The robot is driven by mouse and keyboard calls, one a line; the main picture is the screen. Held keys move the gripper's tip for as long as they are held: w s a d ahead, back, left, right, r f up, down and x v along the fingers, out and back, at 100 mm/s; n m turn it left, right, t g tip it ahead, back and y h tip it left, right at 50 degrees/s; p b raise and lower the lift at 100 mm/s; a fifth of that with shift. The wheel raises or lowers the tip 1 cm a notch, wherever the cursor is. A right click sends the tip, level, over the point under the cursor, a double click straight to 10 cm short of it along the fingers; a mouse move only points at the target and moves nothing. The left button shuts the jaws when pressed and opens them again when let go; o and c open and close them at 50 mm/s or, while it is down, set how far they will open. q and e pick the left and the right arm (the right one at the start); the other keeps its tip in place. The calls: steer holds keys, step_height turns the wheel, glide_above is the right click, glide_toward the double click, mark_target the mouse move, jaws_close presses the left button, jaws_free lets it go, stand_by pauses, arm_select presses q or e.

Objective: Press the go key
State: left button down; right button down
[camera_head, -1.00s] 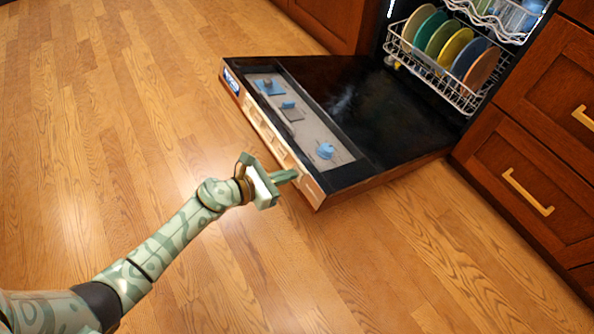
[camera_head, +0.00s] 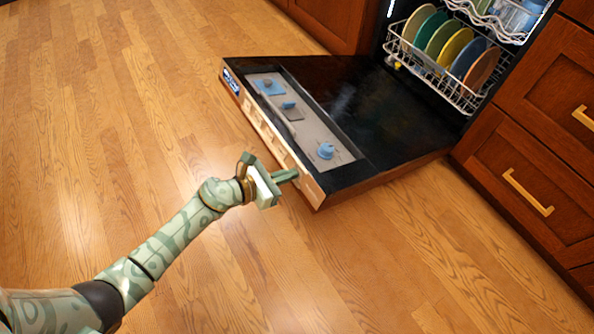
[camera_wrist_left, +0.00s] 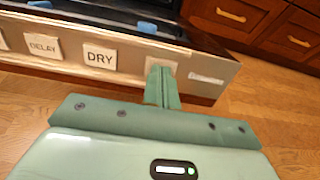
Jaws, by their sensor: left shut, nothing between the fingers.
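The open dishwasher door's front edge carries a row of pale keys, with DELAY (camera_wrist_left: 43,44) and DRY (camera_wrist_left: 100,55) readable in the left wrist view. To the right of DRY is another pale key (camera_wrist_left: 172,62), partly covered by my fingers, so I cannot read its label. I cannot confirm that it is the go key. My left gripper (camera_wrist_left: 161,72) is shut and empty, its fingertips in front of that key. I cannot tell whether they touch it. In the head view the left gripper (camera_head: 294,174) is at the near end of the panel. My right gripper is not in view.
The dishwasher door (camera_head: 385,115) lies folded down, with bluish parts on a grey strip (camera_head: 312,130). A rack (camera_head: 455,92) holds several coloured plates. Wooden drawers (camera_head: 545,150) stand at the right. The wood floor (camera_head: 130,110) is clear to the left.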

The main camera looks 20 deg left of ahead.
arm_select(q)
steer(key=shift+p+v, duration=0.8)
steer(key=shift+v, duration=2.15)
